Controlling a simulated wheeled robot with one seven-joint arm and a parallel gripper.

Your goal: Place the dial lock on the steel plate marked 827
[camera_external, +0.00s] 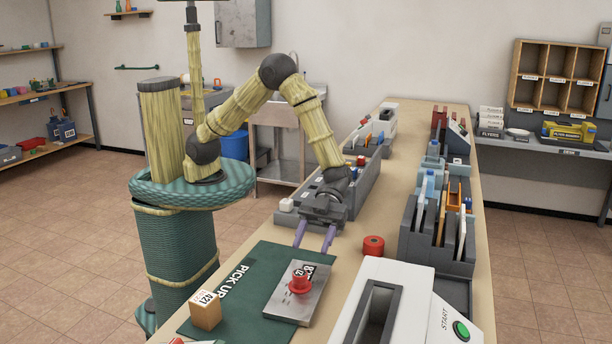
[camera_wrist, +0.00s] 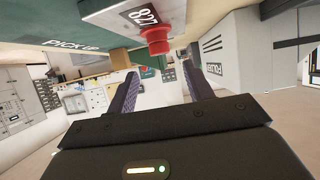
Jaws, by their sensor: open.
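A steel plate (camera_external: 294,305) lies on the green mat, with a label near its back edge that reads 827 in the wrist view (camera_wrist: 104,19). A red knob-shaped piece (camera_external: 300,281), which looks like the dial lock, stands upright on the plate beside the label. It also shows in the wrist view (camera_wrist: 155,40), just past the fingertips. My gripper (camera_external: 313,240) is open and empty, pointing down behind the plate, with nothing between its fingers (camera_wrist: 162,75). Contact under the red piece is hidden.
The green PICK UP mat (camera_external: 225,300) holds a wooden block tagged 421 (camera_external: 206,313). A short red cylinder (camera_external: 373,246) stands on the bench to the right. A white machine with a green START button (camera_external: 461,330) and grey racks (camera_external: 440,235) bound the right side.

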